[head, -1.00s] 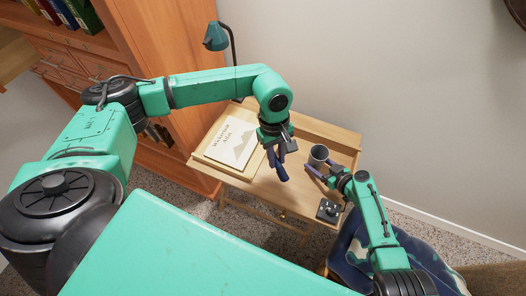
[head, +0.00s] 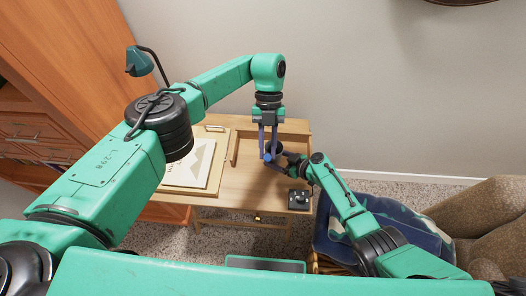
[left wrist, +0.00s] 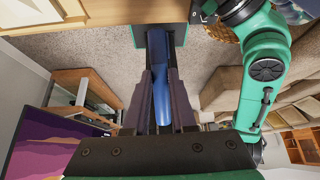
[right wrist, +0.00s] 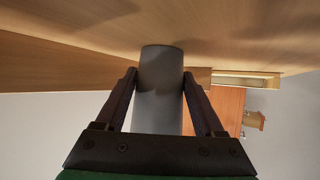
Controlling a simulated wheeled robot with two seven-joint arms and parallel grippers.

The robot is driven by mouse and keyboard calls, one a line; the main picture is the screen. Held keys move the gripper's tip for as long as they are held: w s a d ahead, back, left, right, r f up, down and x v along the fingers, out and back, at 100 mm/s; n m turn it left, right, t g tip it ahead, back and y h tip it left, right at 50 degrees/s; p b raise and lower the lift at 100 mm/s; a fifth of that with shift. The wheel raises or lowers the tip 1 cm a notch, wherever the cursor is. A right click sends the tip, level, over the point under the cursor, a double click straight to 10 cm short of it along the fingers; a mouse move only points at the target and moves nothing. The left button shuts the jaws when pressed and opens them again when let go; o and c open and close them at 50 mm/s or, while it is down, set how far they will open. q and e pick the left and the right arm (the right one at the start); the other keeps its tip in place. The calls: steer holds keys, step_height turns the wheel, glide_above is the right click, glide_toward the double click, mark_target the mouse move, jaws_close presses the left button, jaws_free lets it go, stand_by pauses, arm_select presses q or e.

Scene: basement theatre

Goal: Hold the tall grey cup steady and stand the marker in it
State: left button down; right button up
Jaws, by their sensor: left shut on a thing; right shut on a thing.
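The blue marker (left wrist: 162,95) is between the fingers of my left gripper (head: 267,150), which is shut on it. In the head view the marker shows as a small blue bit at the fingertips, by the cup. The tall grey cup (right wrist: 159,90) stands between the fingers of my right gripper (head: 283,161), which is shut on it from the right. In the head view the cup (head: 275,147) is mostly hidden behind both grippers. I cannot tell whether the marker's end is over, inside or in front of the cup's mouth.
The wooden desk (head: 235,204) holds a large book (head: 195,170) at left and a small dark device (head: 298,199) at front right. A green lamp (head: 139,62) is at the back left. A chair with a blue cover (head: 335,242) stands at right. The desk's front middle is clear.

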mark_target(281, 148)
arm_select(q)
steer(key=n+h, duration=0.2)
steer(key=w+n, duration=0.1)
steer(key=n, duration=0.1)
steer(key=shift+d+r+g+h, duration=0.15)
steer(key=shift+d+g+h, duration=0.15)
steer(key=shift+h, duration=0.1)
steer(key=n+h, duration=0.2)
steer(key=n, duration=0.1)
steer(key=shift+w+r, duration=0.15)
steer(key=shift+w, duration=0.2)
steer(key=w+r+n+t+h, duration=0.1)
steer(key=w+n+t+h, duration=0.5)
steer(key=n+t, duration=0.85)
steer(key=shift+n+g, duration=0.55)
steer(key=shift+n, duration=0.2)
steer(key=shift+a+f, duration=0.2)
steer(key=shift+f, duration=6.65)
steer(key=c, duration=0.7)
jaws_free()
steer(key=shift+o, duration=0.2)
